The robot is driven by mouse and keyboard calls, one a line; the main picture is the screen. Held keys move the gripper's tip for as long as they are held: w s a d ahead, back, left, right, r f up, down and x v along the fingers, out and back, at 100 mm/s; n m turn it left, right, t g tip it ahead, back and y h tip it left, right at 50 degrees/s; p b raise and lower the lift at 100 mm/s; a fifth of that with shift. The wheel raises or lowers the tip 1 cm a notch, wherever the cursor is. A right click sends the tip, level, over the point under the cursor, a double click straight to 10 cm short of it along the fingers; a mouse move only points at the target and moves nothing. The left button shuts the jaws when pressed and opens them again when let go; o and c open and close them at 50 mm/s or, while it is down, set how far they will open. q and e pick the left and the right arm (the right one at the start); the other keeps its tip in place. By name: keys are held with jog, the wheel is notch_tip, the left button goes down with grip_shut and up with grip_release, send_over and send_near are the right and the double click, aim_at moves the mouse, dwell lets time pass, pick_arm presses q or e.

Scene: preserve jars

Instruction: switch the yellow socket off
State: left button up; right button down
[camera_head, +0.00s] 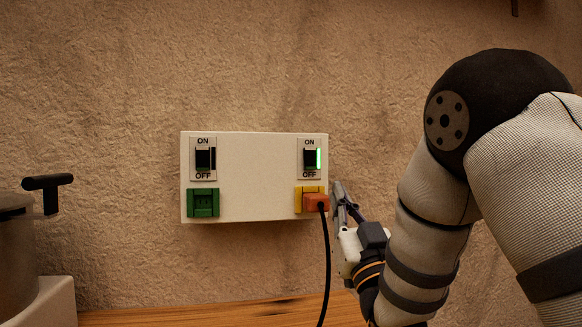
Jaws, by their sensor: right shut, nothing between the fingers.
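The yellow socket (299,200) is at the lower right of a white wall panel (255,178). An orange plug (316,202) sits in it and covers much of it. Above it is a black ON/OFF switch (309,159) with a lit green light (319,159) beside it. My right gripper (340,192) is shut and empty, just right of the panel's edge, near the orange plug and below the level of the switch. I cannot tell whether it touches the panel. My left gripper is not in view.
A green socket (203,203) is at the panel's lower left, with another switch (205,159) above it, its light dark. A black cable (325,265) hangs from the plug. A wooden surface (225,314) runs below. A metal pot (17,255) stands at the left.

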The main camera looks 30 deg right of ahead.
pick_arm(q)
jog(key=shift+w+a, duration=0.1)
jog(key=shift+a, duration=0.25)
pick_arm(e)
jog(key=shift+a, duration=0.3)
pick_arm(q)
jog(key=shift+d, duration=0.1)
pick_arm(e)
jog(key=shift+d, duration=0.15)
send_near(312, 152)
notch_tip(312, 152, up, 3)
jog(key=w, duration=0.3)
jog(key=shift+w+d, duration=0.2)
jog(key=shift+d, duration=0.2)
